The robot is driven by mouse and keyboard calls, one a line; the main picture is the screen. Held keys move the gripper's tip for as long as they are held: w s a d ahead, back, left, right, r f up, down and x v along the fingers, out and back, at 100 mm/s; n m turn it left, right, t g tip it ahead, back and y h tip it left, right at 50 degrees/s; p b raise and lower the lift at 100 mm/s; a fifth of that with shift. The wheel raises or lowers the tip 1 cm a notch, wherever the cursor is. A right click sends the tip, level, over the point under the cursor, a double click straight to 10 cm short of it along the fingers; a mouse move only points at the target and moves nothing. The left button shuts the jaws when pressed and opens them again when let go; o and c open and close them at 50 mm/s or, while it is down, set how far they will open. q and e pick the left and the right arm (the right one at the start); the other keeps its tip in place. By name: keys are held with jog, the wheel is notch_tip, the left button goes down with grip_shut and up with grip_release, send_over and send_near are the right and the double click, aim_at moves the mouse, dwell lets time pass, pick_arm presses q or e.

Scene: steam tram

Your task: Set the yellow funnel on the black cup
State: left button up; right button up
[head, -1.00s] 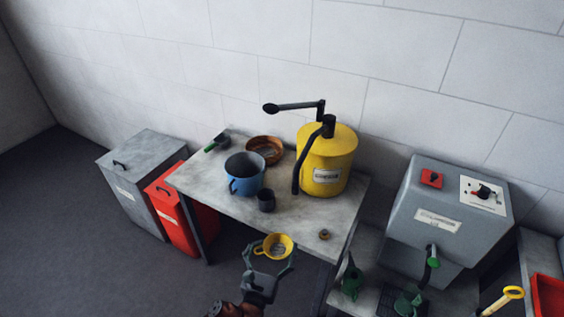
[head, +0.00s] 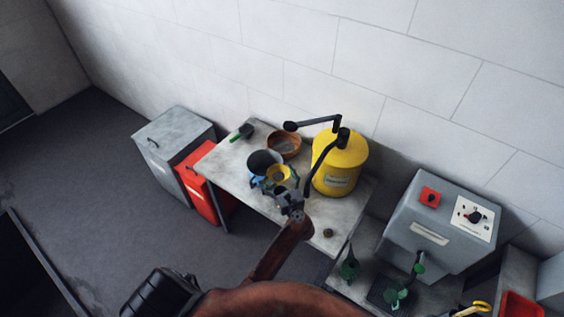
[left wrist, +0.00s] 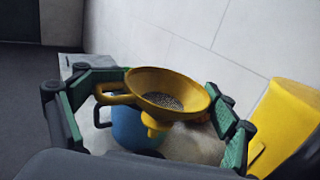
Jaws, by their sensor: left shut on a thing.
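The yellow funnel (head: 278,173) is between the fingers of my left gripper (head: 279,181), which is shut on it, above the table. In the left wrist view the funnel (left wrist: 165,93) is roughly upright, with a mesh inside, a handle at its left and a short spout below. Green and dark fingers stand on both sides of it. The black cup cannot be made out now; the gripper and funnel cover the area where it stood, just right of the blue pot (head: 264,160). My right gripper is out of view.
The table (head: 225,160) also holds a brown bowl (head: 284,144), a green-handled scoop (head: 243,132), a yellow drum (head: 341,163) with a black crank and hose, and a small brass item (head: 328,233). Grey (head: 176,140) and red (head: 203,187) bins stand left. A grey machine (head: 435,222) stands right.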

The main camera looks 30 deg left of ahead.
pick_arm(q)
jog(key=shift+w+r, duration=0.1)
jog(key=shift+r, duration=0.1)
jog(key=shift+w+d+f, duration=0.1)
jog(key=shift+d+f, duration=0.05)
jog(key=shift+f, duration=0.1)
jog(key=shift+w+d+f+b, duration=0.1)
jog(key=shift+d+f+b, duration=0.05)
jog(key=shift+f+b, duration=1.9)
jog(key=shift+f, duration=0.55)
jog(key=shift+f+b, duration=0.45)
jog(key=shift+d, duration=0.1)
